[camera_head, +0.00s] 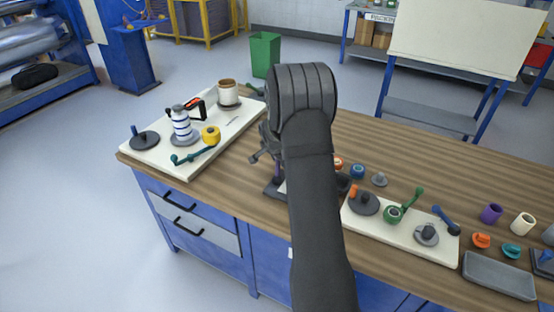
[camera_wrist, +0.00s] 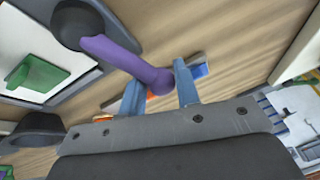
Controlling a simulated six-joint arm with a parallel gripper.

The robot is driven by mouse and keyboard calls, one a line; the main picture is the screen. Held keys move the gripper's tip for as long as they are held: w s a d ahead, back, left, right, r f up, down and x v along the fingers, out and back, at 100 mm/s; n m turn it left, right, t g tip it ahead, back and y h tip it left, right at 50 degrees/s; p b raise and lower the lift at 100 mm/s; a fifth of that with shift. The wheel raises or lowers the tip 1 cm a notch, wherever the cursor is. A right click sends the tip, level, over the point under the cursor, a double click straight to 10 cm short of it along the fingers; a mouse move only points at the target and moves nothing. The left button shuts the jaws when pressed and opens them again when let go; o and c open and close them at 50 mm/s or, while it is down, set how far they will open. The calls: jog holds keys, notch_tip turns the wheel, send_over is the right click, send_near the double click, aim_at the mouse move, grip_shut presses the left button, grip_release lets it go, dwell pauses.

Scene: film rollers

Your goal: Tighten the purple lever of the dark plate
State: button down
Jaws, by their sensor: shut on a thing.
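The purple lever (camera_wrist: 120,57) runs across the wrist view from a dark round hub to a rounded knob between my fingers. My gripper (camera_wrist: 158,78) is shut on the knob end of the lever, with one blue finger on each side. The dark plate (camera_wrist: 128,14) shows in part behind the hub. In the head view, the dark plate (camera_head: 270,189) and a bit of the purple lever (camera_head: 277,171) show at the left of my arm, which hides most of both. My gripper (camera_head: 262,154) is also partly hidden there.
A cream board (camera_head: 152,150) at the left holds a striped roller (camera_head: 181,122), a yellow roller (camera_head: 210,135) and a teal lever. Another cream board (camera_head: 390,231) at the right holds green and blue levers. Loose caps, rollers and a grey tray (camera_head: 498,276) lie farther right.

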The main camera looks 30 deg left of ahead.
aim_at(274, 177)
dwell(0.4)
jog(key=c, duration=1.2)
grip_release()
jog(key=shift+o, duration=0.2)
jog(key=v, duration=1.7)
jog(key=shift+s, duration=0.2)
jog(key=shift+r, duration=0.15)
jog(key=x, duration=1.7)
jog(key=shift+w+f, duration=0.2)
jog(key=shift+r, duration=0.15)
